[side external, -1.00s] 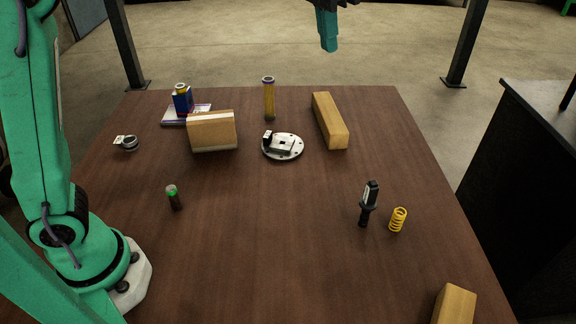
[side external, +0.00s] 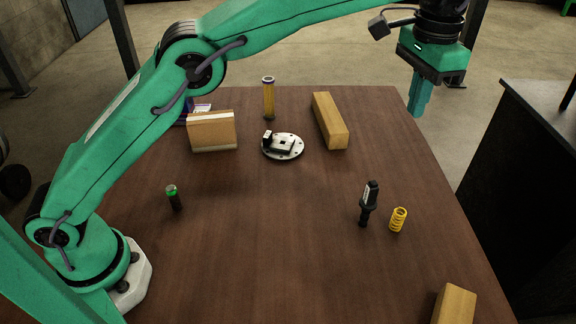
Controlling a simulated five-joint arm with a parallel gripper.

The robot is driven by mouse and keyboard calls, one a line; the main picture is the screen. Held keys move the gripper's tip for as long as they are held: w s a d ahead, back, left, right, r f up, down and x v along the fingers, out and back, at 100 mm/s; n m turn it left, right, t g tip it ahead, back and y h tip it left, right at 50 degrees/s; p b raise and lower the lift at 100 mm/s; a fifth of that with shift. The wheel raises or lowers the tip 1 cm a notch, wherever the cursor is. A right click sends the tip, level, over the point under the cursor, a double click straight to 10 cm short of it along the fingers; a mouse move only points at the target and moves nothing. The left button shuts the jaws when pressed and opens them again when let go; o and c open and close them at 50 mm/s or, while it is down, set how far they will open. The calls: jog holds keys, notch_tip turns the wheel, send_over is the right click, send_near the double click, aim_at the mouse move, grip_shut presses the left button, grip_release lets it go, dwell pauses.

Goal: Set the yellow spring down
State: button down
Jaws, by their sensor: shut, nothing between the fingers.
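The yellow spring (side external: 398,219) stands upright on the brown table at the right. It is beside a black part with a pale label (side external: 369,203), with a small gap between them. My gripper (side external: 418,112) is high at the upper right, pointing down near the table's far right edge. Its teal fingers are together and hold nothing. The gripper is well apart from the spring.
Wooden blocks stand at the back right (side external: 330,121) and front right (side external: 454,304). A cardboard box (side external: 212,131), yellow cylinder (side external: 269,98) and round metal plate (side external: 283,146) are toward the back. A small green-topped cylinder (side external: 174,197) stands left. The table's middle front is clear.

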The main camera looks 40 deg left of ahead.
notch_tip(320, 180, down, 20)
jog(key=d, duration=0.1)
jog(key=shift+r, duration=0.25)
dwell(0.4)
jog(key=shift+f, duration=4.95)
jog(key=shift+w+d, duration=0.1)
jog(key=shift+w+d, duration=0.65)
jog(key=shift+w, duration=0.35)
jog(key=shift+w+d, duration=0.65)
jog(key=shift+w, duration=0.3)
jog(key=shift+w+d, duration=0.65)
jog(key=shift+w, duration=0.35)
jog(key=shift+r, duration=0.15)
notch_tip(320, 180, up, 10)
